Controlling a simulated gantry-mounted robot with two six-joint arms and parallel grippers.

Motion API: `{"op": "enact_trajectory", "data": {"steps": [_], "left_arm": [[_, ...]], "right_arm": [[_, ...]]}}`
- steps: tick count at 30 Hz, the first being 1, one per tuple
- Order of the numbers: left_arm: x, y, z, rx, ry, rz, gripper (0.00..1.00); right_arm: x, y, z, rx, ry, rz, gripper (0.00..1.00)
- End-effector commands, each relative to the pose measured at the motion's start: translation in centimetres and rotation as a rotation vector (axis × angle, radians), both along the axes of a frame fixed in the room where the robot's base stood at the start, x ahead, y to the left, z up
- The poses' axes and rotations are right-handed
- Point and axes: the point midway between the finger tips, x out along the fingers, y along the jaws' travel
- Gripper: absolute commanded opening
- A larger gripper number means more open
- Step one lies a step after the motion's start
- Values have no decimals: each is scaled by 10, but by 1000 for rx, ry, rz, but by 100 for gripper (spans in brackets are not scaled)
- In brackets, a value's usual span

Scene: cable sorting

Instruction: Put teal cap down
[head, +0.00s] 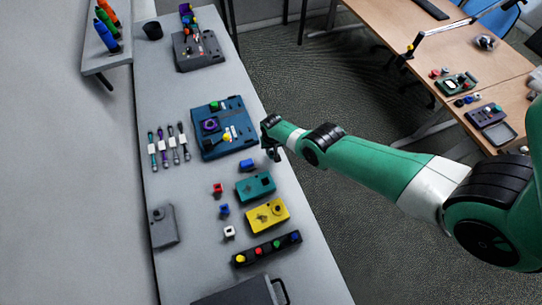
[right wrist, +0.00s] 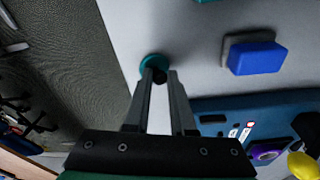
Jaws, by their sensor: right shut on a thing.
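The teal cap (right wrist: 153,61) is a small round disc at the tips of my right gripper (right wrist: 161,77) in the right wrist view. The fingers are shut on it, and they hide part of it. It appears against the grey table top near its edge; whether it touches the table I cannot tell. In the head view my right gripper (head: 272,154) points down at the table's right edge, beside the blue box (head: 208,146). The cap is not clear there. My left gripper is out of view.
A blue block (right wrist: 257,57) on a grey base lies near the gripper; it shows in the head view too (head: 246,164). The teal box (head: 258,188), yellow box (head: 268,219) and a black strip with coloured knobs (head: 267,250) lie in front. Several cables (head: 169,147) lie left.

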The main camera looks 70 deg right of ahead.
Motion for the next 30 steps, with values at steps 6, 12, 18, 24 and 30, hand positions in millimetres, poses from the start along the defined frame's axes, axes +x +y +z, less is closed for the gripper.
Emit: {"op": "enact_trajectory", "data": {"steps": [6, 12, 18, 24, 30], "left_arm": [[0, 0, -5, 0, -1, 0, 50], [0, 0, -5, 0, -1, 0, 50], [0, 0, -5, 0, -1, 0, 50], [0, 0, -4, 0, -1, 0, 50], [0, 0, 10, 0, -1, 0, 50]], "right_arm": [[-3, 10, -13, 18, -1, 2, 0], [-3, 9, -13, 17, 1, 2, 56], [-3, 8, -12, 15, 1, 1, 75], [-2, 8, -10, 14, -1, 1, 75], [-2, 8, 3, 13, -2, 1, 75]]}}
